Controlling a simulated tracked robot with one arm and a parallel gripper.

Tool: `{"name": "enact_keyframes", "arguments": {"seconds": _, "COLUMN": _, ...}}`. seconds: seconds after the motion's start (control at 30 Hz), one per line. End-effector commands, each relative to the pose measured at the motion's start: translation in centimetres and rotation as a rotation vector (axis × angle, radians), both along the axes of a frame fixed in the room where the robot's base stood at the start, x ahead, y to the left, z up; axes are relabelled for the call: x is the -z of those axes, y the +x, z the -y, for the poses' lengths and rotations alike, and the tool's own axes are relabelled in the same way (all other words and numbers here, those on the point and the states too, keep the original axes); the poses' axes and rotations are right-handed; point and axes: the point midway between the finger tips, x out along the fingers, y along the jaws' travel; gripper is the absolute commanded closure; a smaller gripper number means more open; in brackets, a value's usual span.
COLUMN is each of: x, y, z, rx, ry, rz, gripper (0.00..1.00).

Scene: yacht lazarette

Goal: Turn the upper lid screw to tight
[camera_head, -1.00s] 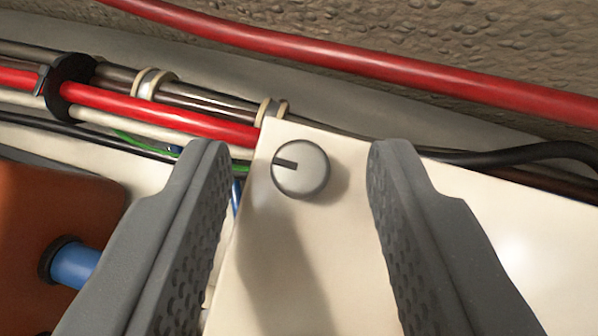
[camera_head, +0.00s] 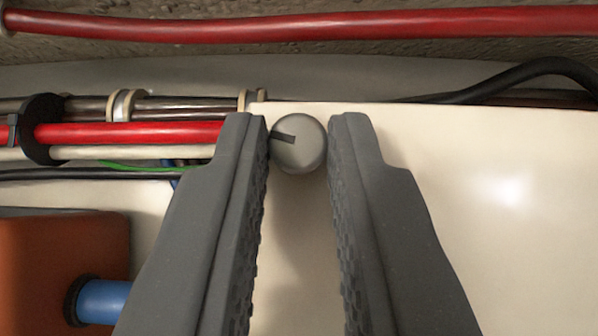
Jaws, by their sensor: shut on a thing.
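The upper lid screw (camera_head: 301,150) is a round grey knob with a dark slot mark on its face. It sits near the top left corner of a cream lid (camera_head: 450,200). The mark points left and slightly up. My gripper (camera_head: 298,148) is shut on the screw, with one dark grey finger on its left side and the other on its right. The lid directly behind the fingers is hidden.
A bundle of red, white, black and green cables (camera_head: 130,133) runs left of the lid, held by clips. A thick red hose (camera_head: 320,24) crosses above. A black hose (camera_head: 520,75) curves at upper right. An orange-brown box (camera_head: 60,260) with a blue fitting (camera_head: 105,302) stands at lower left.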

Motion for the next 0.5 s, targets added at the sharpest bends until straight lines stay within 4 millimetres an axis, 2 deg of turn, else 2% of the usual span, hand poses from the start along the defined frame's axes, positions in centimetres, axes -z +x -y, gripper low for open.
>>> {"name": "enact_keyframes", "arguments": {"seconds": 0.03, "x": 0.37, "y": -0.03, "z": -0.44, "rx": -0.005, "ry": 0.043, "rz": 0.002, "gripper": 1.0}}
{"name": "enact_keyframes", "arguments": {"seconds": 0.5, "x": -0.58, "y": 0.13, "z": -1.2, "rx": -0.005, "ry": 0.49, "rz": -0.006, "gripper": 1.0}}
